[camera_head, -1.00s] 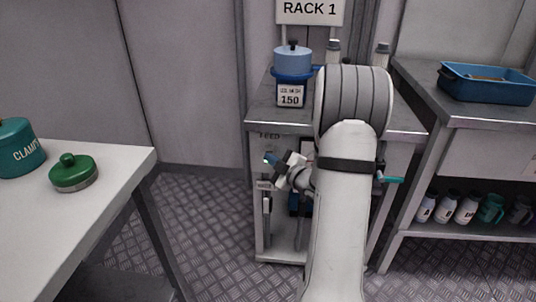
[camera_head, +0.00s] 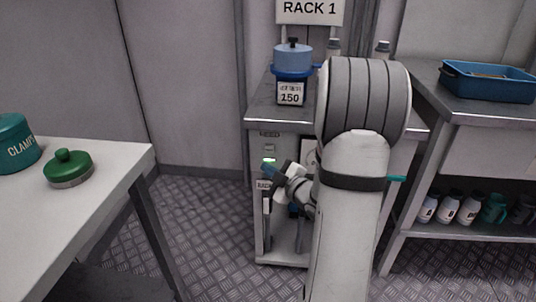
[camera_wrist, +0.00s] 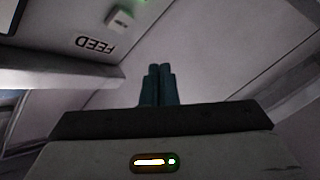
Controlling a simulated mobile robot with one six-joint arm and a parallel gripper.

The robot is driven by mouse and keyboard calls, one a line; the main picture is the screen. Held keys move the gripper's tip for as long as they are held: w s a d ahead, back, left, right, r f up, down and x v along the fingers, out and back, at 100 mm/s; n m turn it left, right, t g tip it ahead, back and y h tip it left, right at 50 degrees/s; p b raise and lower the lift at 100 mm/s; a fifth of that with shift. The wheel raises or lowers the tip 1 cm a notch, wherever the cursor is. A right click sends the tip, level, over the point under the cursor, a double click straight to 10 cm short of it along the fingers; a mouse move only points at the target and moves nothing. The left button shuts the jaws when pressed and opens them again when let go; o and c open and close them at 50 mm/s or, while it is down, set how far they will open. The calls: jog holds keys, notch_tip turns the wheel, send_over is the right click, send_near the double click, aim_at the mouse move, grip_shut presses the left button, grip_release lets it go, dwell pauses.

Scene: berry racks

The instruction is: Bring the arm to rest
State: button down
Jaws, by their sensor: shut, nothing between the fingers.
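My gripper shows in the wrist view (camera_wrist: 159,70) with its two dark teal fingers pressed together and nothing between them. In the head view my arm rises in front of Rack 1 and bends over. My gripper (camera_head: 268,166) shows small at the left of the arm, in front of the rack's lower part, its fingers apart from any object. My arm hides much of the rack's right side.
Rack 1's table (camera_head: 262,118) bears a blue pot (camera_head: 293,60) with a "150" label. A right-hand table holds a blue tray (camera_head: 487,82), with several bottles below. A white table (camera_head: 110,165) at left holds a green lid (camera_head: 69,168) and teal pot (camera_head: 17,138). Floor between is clear.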

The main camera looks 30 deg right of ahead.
jog(key=shift+s+a, duration=0.15)
jog(key=shift+s, duration=0.15)
jog(key=s+a+r+m+g+h+p, duration=0.2)
jog(key=r+m+g+h+p, duration=0.15)
jog(key=r+p, duration=0.6)
jog(key=s+a+r+m+g+h+p, duration=0.2)
jog(key=r+m+g+h+p, duration=0.15)
jog(key=r+p, duration=0.55)
jog(key=s+a+r+m+g+y+p, duration=0.1)
jog(key=s+a+r+m+g+p, duration=0.1)
jog(key=s+a+r+p, duration=0.4)
jog(key=s+a+r+m+g+y+p, duration=0.2)
jog(key=s+a+r+g+p, duration=0.3)
jog(key=s+r, duration=0.4)
jog(key=s+a+m+p, duration=0.1)
jog(key=s, duration=0.2)
jog(key=shift+s+r+p, duration=0.25)
jog(key=shift+s+p, duration=0.15)
